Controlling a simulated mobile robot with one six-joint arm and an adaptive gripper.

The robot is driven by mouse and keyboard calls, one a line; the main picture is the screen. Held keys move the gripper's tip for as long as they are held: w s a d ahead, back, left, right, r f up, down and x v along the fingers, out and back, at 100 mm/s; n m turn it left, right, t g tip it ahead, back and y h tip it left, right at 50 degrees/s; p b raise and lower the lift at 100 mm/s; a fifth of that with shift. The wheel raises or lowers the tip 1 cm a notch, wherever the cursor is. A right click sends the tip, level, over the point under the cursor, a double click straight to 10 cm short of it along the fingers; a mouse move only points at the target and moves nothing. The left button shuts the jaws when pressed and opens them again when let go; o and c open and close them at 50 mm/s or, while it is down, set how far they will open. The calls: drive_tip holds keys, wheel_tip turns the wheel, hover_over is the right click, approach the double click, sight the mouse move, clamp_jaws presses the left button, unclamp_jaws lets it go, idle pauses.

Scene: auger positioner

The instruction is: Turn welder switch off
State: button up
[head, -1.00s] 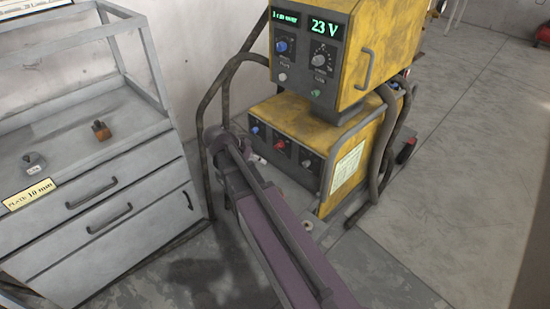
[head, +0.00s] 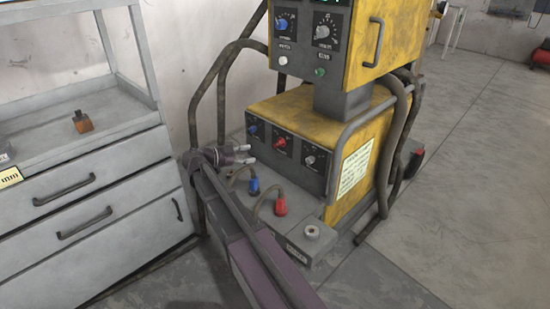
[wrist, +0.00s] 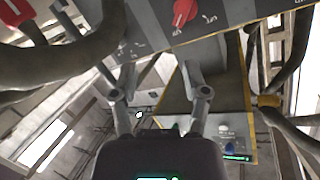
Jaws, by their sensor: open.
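The yellow welder (head: 300,112) stands in the middle of the head view. Its lower dark panel carries a blue knob (head: 252,129), a red switch knob (head: 280,143) and a grey knob (head: 310,160). In the wrist view the red knob (wrist: 184,12) shows at the top edge, on the grey panel. My gripper (head: 252,154) is open in front of the panel, left of and slightly below the red knob. In the wrist view my gripper's two fingers (wrist: 160,75) are apart with nothing between them, and the knob lies beyond them.
A blue plug (head: 254,187) and a red plug (head: 281,205) with cables stand on the welder's base below my gripper. Thick dark hoses (head: 222,90) hang beside the welder. A grey drawer cabinet (head: 90,185) stands left.

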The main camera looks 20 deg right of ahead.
sight(276, 145)
drive_tip(key=w+f+m+h+b, duration=0.1)
drive_tip(key=m+b, duration=0.1)
drive_tip(key=w+a+f+m+h+b, duration=0.1)
drive_tip(key=w+b, duration=0.1)
drive_tip(key=b, duration=0.1)
drive_tip(key=shift+w+a+f+m+h, duration=0.2)
drive_tip(key=shift+w+m+h, duration=0.1)
drive_tip(key=shift+m, duration=0.1)
drive_tip(key=shift+d, duration=0.15)
drive_tip(key=d, duration=0.9)
drive_tip(key=w+d, duration=0.1)
drive_tip(key=d, duration=0.3)
drive_tip(key=shift+d, duration=0.3)
clamp_jaws()
